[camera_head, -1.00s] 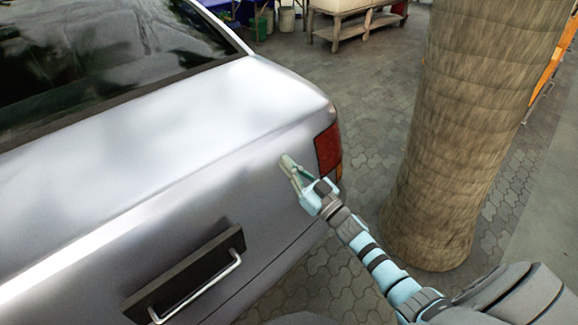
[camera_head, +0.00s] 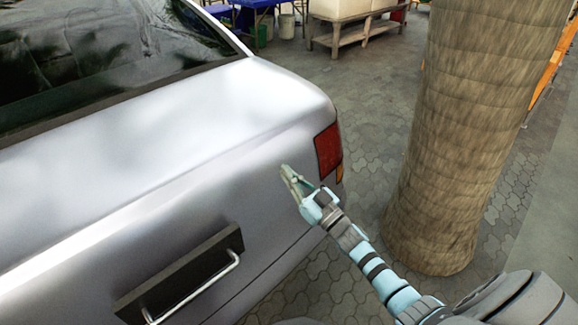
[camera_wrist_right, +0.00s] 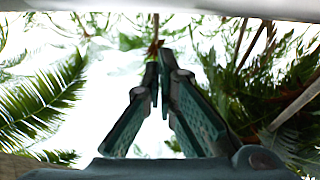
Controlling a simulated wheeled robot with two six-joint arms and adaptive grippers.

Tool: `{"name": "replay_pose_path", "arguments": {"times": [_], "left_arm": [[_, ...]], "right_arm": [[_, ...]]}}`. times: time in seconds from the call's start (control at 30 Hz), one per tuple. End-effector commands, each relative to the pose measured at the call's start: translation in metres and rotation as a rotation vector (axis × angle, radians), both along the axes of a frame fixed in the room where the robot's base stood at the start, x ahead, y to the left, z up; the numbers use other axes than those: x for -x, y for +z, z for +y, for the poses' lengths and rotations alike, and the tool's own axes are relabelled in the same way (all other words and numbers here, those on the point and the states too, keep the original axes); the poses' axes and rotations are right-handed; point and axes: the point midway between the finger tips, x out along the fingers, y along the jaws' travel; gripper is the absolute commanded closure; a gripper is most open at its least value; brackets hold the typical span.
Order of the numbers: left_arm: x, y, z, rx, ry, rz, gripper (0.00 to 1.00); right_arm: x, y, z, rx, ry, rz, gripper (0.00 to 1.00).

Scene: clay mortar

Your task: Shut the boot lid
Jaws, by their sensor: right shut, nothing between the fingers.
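The silver boot lid (camera_head: 150,150) lies down across the back of the car, its top running level from the rear window. No open gap shows along its edges in the head view. A dark panel with a bright bar handle (camera_head: 205,285) is on the rear face. My right gripper (camera_head: 286,172) is shut and empty beside the rear face, left of the red tail light (camera_head: 328,150); I cannot tell if it touches. In the right wrist view its fingers (camera_wrist_right: 160,62) meet at the tips, with a pale edge above them. My left gripper is out of view.
A thick tree trunk (camera_head: 445,140) stands to the right of the car, close to my right arm. Paved ground (camera_head: 375,130) lies between them. A wooden bench (camera_head: 350,35) and a blue table stand at the back.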

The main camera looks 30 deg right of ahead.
Motion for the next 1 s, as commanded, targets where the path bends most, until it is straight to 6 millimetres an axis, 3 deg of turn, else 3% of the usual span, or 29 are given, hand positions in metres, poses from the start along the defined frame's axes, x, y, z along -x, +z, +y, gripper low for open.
{"name": "replay_pose_path", "arguments": {"times": [0.07,0.23,0.27,0.3,0.4,0.6,0.87,0.93,1.0], "left_arm": [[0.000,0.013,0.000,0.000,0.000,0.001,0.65],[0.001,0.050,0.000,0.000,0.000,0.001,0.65],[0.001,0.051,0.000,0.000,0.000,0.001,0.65],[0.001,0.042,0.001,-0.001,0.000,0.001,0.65],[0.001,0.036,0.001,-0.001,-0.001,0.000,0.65],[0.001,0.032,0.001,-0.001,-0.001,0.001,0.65],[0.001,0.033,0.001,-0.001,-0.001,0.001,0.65],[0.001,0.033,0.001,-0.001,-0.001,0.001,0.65],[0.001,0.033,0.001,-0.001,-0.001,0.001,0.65]], "right_arm": [[0.003,0.004,-0.001,0.003,-0.008,0.023,1.00],[0.005,0.048,0.001,0.002,-0.003,-0.002,1.00],[0.009,0.048,0.000,0.003,-0.002,-0.003,1.00],[0.023,0.034,-0.004,0.006,-0.002,0.000,1.00],[0.054,0.021,-0.011,0.005,-0.001,-0.002,1.00],[0.089,0.010,-0.020,0.002,0.001,-0.008,1.00],[0.095,0.009,-0.022,0.009,-0.002,-0.013,1.00],[0.092,-0.001,-0.026,0.050,-0.035,0.025,1.00],[0.088,-0.030,-0.040,0.107,-0.094,0.119,1.00]]}}
